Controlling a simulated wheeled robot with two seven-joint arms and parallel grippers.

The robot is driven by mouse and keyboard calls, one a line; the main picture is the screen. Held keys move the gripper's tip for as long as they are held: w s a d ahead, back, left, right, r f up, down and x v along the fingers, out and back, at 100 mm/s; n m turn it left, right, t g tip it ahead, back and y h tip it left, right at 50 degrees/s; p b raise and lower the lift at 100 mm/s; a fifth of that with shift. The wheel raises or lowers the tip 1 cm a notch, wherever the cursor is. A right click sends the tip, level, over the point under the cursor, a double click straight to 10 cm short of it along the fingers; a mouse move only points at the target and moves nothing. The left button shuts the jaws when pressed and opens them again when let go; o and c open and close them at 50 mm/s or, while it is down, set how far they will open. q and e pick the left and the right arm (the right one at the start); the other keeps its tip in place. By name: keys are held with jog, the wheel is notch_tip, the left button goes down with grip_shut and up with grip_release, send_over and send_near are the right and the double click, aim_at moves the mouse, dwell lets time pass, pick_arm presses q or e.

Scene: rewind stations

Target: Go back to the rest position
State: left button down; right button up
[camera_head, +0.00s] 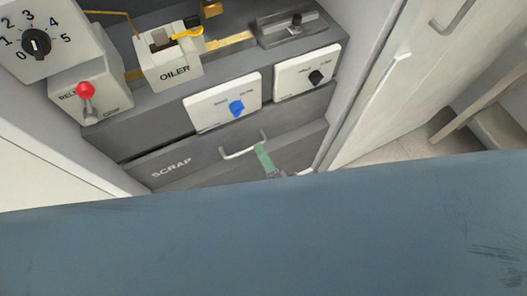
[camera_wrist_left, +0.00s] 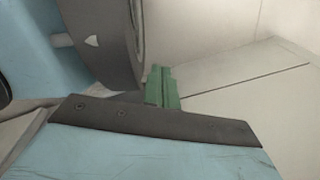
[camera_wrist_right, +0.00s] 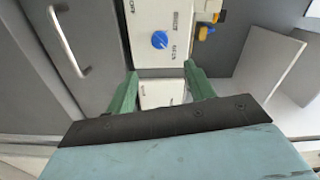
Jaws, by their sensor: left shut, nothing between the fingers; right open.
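My right gripper (camera_head: 265,158) shows only in part in the head view, a green finger in front of the scrap drawer's handle. The right wrist view shows its two green fingers (camera_wrist_right: 163,90) apart, with nothing between them. Beyond them is a white panel with a blue knob (camera_wrist_right: 159,40). My left gripper (camera_wrist_left: 161,86) shows in the left wrist view, its green fingers together and empty. It does not show in the head view. A broad blue surface hides the lower part of the head view.
The scrap drawer (camera_head: 200,170) is under the panels with the blue knob (camera_head: 236,108) and black knob (camera_head: 316,77). The oiler (camera_head: 174,72), a red-tipped lever (camera_head: 85,90) and a numbered dial (camera_head: 36,43) stand at left. A pale door (camera_head: 385,85) stands at right.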

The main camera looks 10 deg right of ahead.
pick_arm(q)
jog(key=shift+a, duration=0.3)
jog(key=shift+r, duration=0.15)
pick_arm(e)
jog(key=shift+f, duration=0.1)
jog(key=s+d+f+n+g+h+p, duration=0.1)
jog(key=s+d+f+n+g+p, duration=0.25)
jog(key=f, duration=0.45)
jog(key=s+d+f+n+g+h+p, duration=0.1)
jog(key=s+d+f+n+g+p, duration=0.3)
jog(key=f, duration=0.4)
pick_arm(q)
jog(key=d+r+p, duration=0.3)
jog(key=r, duration=0.4)
jog(key=d+r+p, duration=0.3)
jog(key=r+p, duration=0.1)
jog(key=r, duration=0.3)
jog(key=shift+r+h, duration=0.3)
jog(key=shift+h, duration=0.1)
pick_arm(e)
jog(key=s+d+f+n+g+h, duration=0.1)
jog(key=s+d+f+n+g, duration=0.2)
jog(key=s+d, duration=0.3)
jog(key=s+d+f+n+g+h, duration=0.2)
jog(key=s+d+f+n+g, duration=0.2)
jog(key=s, duration=0.9)
jog(key=d+f+g, duration=0.1)
jog(key=d, duration=0.2)
jog(key=shift+g+h, duration=0.3)
jog(key=shift+g, duration=0.05)
